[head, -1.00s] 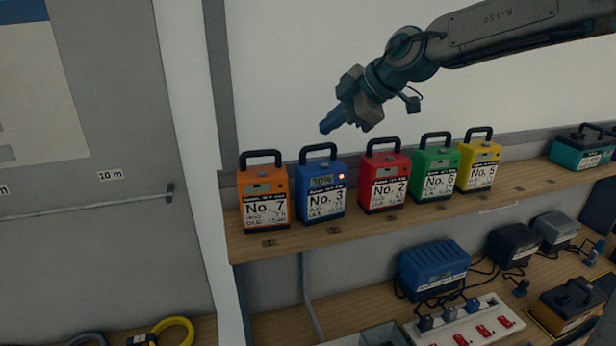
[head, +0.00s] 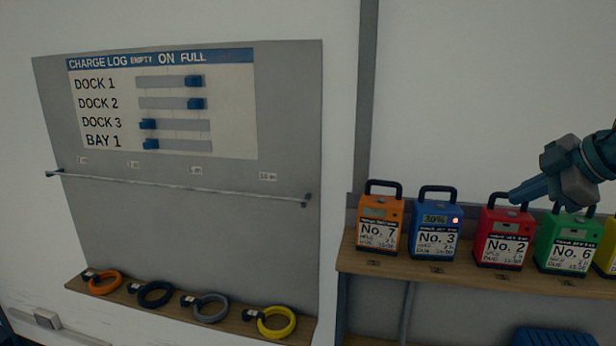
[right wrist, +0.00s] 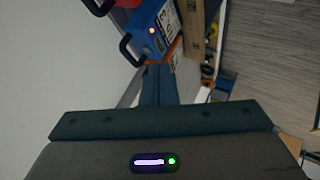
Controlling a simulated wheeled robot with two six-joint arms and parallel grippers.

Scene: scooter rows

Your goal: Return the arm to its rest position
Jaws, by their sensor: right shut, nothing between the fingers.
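My right gripper (head: 518,192) comes in from the right edge of the head view, pointing left. Its fingers are shut with nothing between them. In the picture its tip overlaps the top of the red No. 2 battery (head: 502,235); whether it touches the handle I cannot tell. In the right wrist view the closed fingers (right wrist: 160,84) point toward the blue No. 3 battery (right wrist: 150,28). My left gripper is not in view.
An orange No. 7 (head: 380,222), the blue No. 3 (head: 436,228), a green No. 6 (head: 570,243) and a partly cut-off yellow battery share the wooden shelf (head: 405,266). A charge log board (head: 160,104) hangs left, above several coloured rings. The wall above the batteries is clear.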

